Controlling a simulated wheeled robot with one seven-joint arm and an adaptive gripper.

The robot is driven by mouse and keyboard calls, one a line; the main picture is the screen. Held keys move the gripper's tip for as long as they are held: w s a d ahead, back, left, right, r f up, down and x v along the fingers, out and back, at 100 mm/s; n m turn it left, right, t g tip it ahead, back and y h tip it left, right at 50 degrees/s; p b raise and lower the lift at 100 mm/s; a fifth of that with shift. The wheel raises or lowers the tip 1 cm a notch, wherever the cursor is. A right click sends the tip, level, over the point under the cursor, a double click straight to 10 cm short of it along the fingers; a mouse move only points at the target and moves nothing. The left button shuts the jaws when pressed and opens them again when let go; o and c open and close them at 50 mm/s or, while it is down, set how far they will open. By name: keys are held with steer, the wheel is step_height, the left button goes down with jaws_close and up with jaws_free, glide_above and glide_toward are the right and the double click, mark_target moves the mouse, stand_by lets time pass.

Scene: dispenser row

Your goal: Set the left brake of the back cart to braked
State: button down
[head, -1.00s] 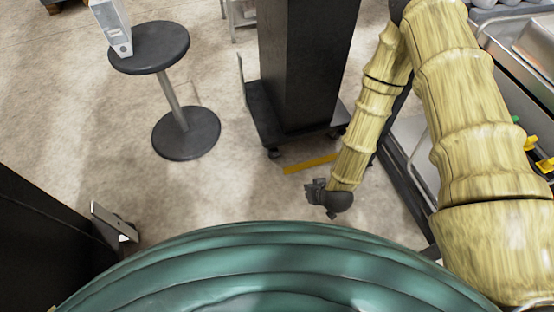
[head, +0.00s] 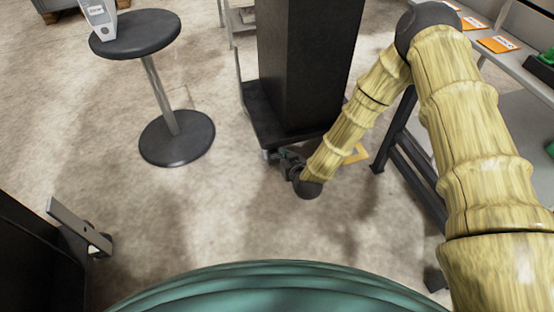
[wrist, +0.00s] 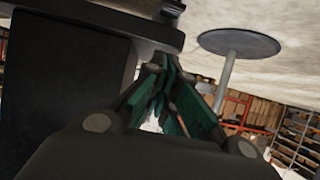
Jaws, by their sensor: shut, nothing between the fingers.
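The cart ahead of me is a low black platform (head: 262,112) carrying a tall black block (head: 300,65). Its block (wrist: 60,85) and platform edge (wrist: 125,20) fill the left of the wrist view, which appears upside down. A caster (wrist: 170,8) shows small at the top of the wrist view; I cannot make out its brake position. My gripper (head: 279,158) is low by the cart's near left corner and hides the caster area there in the head view. Its green-lined fingers (wrist: 162,90) are shut and empty. I cannot tell whether they touch the cart.
A round black stool (head: 135,35) with a wide base (head: 177,138) stands left of the cart, bearing a grey box (head: 98,15). A dark cart-like object with a grey plate (head: 78,225) is at lower left. A bench (head: 515,60) stands right. Floor between is clear.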

steer(key=shift+w+a, duration=0.1)
steer(key=shift+w, duration=0.15)
steer(key=shift+f, duration=0.1)
steer(key=b, duration=0.5)
glide_above(277, 158)
steer(key=f, duration=0.4)
steer(key=shift+w+f, duration=0.25)
steer(key=shift+w, duration=0.05)
step_height(277, 158, down, 2)
steer(key=shift+s+f+b, duration=0.1)
steer(key=shift+b, duration=0.35)
steer(key=shift+s+f+b, duration=0.15)
steer(key=shift+f+b, duration=0.3)
steer(key=shift+f, duration=0.3)
steer(key=shift+s+f+t, duration=0.15)
steer(key=shift+t, duration=0.15)
